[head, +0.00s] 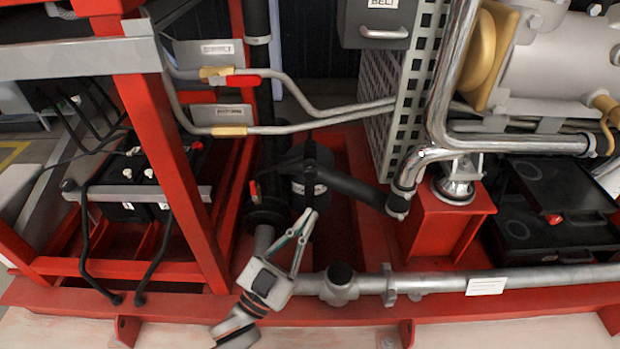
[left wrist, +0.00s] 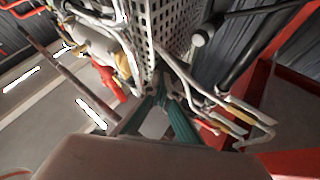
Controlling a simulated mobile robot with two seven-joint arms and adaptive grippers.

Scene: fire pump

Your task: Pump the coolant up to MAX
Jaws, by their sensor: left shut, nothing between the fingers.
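My left gripper (head: 309,217) comes up from the bottom of the head view, left of centre, with its fingers together and empty. Its tips are just below a dark cylinder (head: 309,187) with a small white label; I cannot tell whether they touch it. A thick black hose (head: 352,186) runs right from beside this cylinder to a metal pipe. In the left wrist view the teal fingers (left wrist: 162,88) point up at the perforated panel. No coolant gauge or MAX mark is readable, and I cannot tell which part is the pump handle. My right gripper is not in view.
A red frame post (head: 178,165) stands left of the gripper, with black batteries (head: 125,190) behind it. A grey horizontal pipe (head: 445,281) crosses low on the right. Above are thin pipes with a red lever (head: 243,81) and a perforated panel (head: 407,105).

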